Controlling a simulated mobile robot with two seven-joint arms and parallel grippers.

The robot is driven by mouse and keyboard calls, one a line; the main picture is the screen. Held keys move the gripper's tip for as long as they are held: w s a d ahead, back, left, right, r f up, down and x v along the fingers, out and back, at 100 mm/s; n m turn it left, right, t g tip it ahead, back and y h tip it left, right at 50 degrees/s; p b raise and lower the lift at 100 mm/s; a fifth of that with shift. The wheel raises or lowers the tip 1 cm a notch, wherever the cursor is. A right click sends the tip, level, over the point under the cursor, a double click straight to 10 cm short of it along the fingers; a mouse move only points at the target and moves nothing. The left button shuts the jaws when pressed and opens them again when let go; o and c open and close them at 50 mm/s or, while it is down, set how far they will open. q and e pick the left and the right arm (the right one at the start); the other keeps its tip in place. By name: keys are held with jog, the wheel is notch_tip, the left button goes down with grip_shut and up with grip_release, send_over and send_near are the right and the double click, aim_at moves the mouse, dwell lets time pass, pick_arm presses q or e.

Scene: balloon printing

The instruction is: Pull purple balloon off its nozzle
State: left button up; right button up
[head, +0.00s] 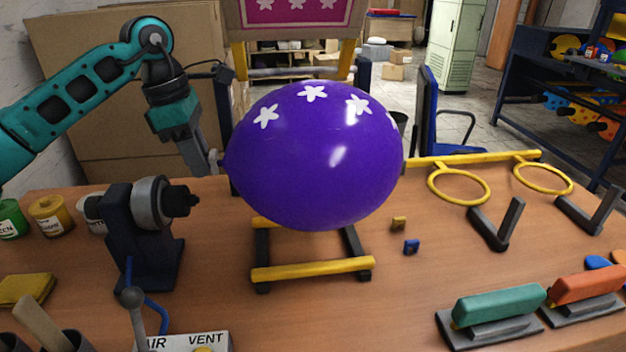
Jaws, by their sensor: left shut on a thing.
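The purple balloon (315,160) is inflated, lies on its side and has white stars printed on its top. My left gripper (215,160) is at the balloon's left end and is shut on its pale neck. The nozzle (185,201) sticks out to the right from a dark pump stand (150,235), below and left of the balloon's neck. The neck and the nozzle are apart. The balloon is above or on a cradle (312,268) with yellow bars; whether they touch is hidden. My right gripper does not show.
A box marked AIR and VENT (190,341) with a lever stands at the front. Yellow rings (459,184) are on the right. Green (500,305) and orange (583,284) stamps lie front right. Paint jars (50,215) stand at left. The table's middle front is clear.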

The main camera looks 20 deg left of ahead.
pick_arm(q)
notch_tip(320, 180, up, 10)
dwell(0.7)
jog(key=shift+f, duration=0.15)
